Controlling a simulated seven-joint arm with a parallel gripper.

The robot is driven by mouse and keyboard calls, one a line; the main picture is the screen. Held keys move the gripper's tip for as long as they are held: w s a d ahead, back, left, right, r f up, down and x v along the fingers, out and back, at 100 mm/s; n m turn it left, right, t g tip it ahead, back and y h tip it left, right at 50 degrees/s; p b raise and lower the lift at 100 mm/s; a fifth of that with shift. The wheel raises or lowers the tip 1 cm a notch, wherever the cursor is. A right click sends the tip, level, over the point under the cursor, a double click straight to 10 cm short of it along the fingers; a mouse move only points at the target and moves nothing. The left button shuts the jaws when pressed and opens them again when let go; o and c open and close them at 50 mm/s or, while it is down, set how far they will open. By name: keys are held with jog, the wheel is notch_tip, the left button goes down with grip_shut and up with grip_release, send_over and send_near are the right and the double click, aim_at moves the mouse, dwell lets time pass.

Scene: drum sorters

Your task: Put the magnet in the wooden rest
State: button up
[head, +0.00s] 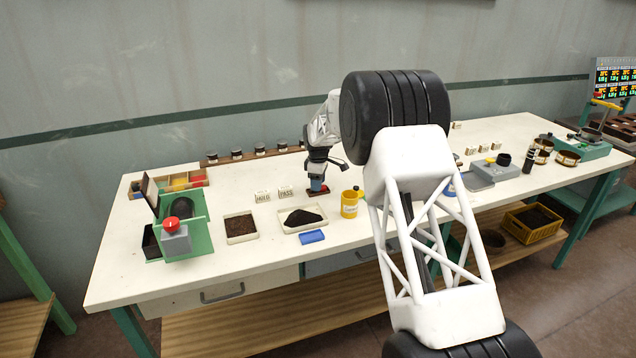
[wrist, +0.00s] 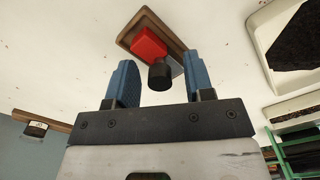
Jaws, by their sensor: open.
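The magnet, a red block (wrist: 149,44) with a black round end (wrist: 159,77), shows in the wrist view ahead of my gripper. The wooden rest (wrist: 173,36) is a shallow brown tray on the white bench; the red part lies over it, within its outline. I cannot tell whether the magnet is fully seated. My gripper (wrist: 160,62) has two blue fingers spread wide, one on each side of the black end, with gaps between. In the head view my gripper (head: 317,180) is low over the bench's middle, and the magnet and rest there are mostly hidden.
Small cards (head: 285,192) stand on the left.

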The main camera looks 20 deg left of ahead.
notch_tip(320, 180, up, 12)
jog(key=shift+r, duration=0.15)
dwell(0.7)
dwell(0.7)
